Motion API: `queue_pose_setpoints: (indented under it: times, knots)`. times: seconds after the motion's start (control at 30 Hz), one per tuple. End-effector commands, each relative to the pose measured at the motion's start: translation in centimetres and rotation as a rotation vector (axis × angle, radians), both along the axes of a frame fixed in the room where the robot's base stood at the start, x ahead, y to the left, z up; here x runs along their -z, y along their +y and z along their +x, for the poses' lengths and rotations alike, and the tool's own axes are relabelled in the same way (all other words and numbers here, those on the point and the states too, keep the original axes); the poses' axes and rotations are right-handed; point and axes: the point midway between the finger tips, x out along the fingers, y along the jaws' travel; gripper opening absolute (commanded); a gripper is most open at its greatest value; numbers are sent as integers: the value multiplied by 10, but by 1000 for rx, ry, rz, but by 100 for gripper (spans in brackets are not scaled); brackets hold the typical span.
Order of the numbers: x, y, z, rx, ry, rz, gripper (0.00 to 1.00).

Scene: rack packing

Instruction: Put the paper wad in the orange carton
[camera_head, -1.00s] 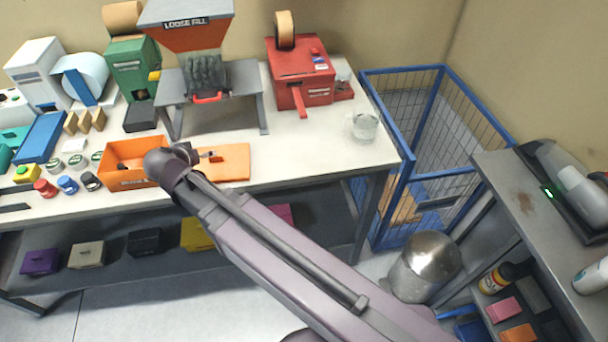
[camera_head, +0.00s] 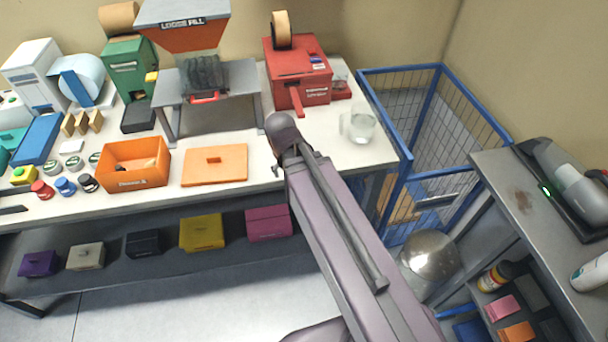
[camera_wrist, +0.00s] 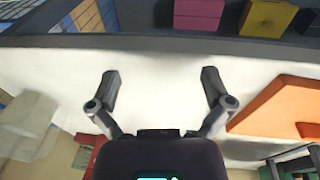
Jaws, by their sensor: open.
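The orange carton (camera_head: 122,178) stands open on the white bench in the head view. A small pale and dark thing (camera_head: 150,163) shows inside it; I cannot tell whether it is the paper wad. No paper wad is clearly visible elsewhere. The flat orange lid (camera_head: 215,165) lies just right of the carton; it also shows at the right of the wrist view (camera_wrist: 280,105). My gripper (camera_wrist: 158,82) is open and empty over bare bench top, to the right of the lid in the head view. In the head view my arm mostly hides it.
A clear glass beaker (camera_head: 357,127) stands to the right of my arm. A red tape machine (camera_head: 298,75) and the loose-fill dispenser (camera_head: 187,20) stand behind. Coloured boxes, including a pink one (camera_head: 268,222), sit on the shelf below. A blue wire cage (camera_head: 408,160) adjoins the bench's right end.

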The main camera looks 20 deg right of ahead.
Motion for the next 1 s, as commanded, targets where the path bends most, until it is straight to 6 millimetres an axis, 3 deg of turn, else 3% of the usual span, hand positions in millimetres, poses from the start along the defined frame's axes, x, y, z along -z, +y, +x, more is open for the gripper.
queue_pose_setpoints:
  times: [0.1,0.3,1.0]
  knots:
    - [2,-17,-13,-16,43,57,100]
    - [2,-30,-25,-45,80,119,100]
    - [2,-32,-26,-50,85,129,100]
